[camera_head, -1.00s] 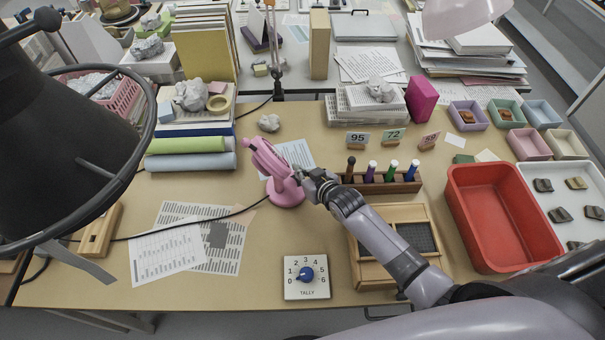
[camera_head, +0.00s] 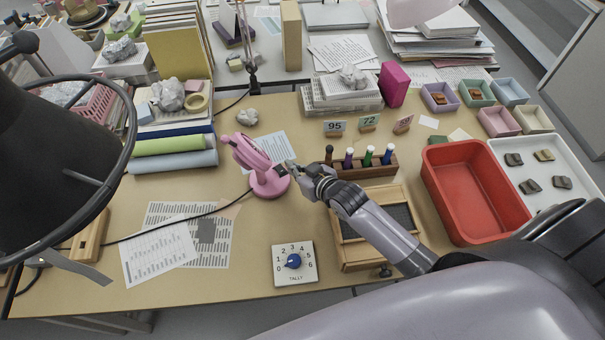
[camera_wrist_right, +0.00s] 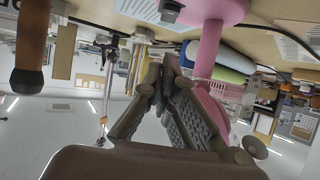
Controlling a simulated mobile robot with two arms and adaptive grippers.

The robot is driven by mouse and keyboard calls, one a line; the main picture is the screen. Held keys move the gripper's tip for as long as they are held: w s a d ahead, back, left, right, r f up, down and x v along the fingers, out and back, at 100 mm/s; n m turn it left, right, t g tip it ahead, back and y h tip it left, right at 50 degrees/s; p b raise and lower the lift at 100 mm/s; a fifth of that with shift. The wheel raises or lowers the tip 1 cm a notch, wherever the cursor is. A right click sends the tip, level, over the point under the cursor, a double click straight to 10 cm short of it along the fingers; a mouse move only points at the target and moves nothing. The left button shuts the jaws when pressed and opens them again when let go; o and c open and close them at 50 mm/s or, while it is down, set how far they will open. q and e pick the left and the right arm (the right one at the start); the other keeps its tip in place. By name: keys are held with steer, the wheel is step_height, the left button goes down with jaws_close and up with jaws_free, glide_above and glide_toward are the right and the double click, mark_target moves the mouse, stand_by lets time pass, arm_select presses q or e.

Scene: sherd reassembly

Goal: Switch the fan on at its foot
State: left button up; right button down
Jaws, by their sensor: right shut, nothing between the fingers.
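The pink fan (camera_head: 253,153) stands on the table with its head tilted. Its round foot (camera_head: 271,185) rests on the table top. My right gripper (camera_head: 291,168) is shut and empty, just to the right of the fan's stem and above the right side of the foot. In the right wrist view, the shut fingers (camera_wrist_right: 160,72) point toward the pink foot (camera_wrist_right: 228,10) and the stem. I cannot tell whether they touch the fan. My left gripper is not in view.
A marker rack (camera_head: 375,167) and a wooden tray (camera_head: 347,256) lie beside my right arm. A tally dial (camera_head: 307,272) stands in front. A cable (camera_head: 160,227) runs left from the fan past papers (camera_head: 158,254). A large dark lamp (camera_head: 60,150) blocks the left side.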

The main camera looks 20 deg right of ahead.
steer(key=s, duration=0.3)
steer(key=shift+s+d+r, duration=0.15)
steer(key=shift+d+r, duration=0.2)
steer(key=shift+d, duration=0.05)
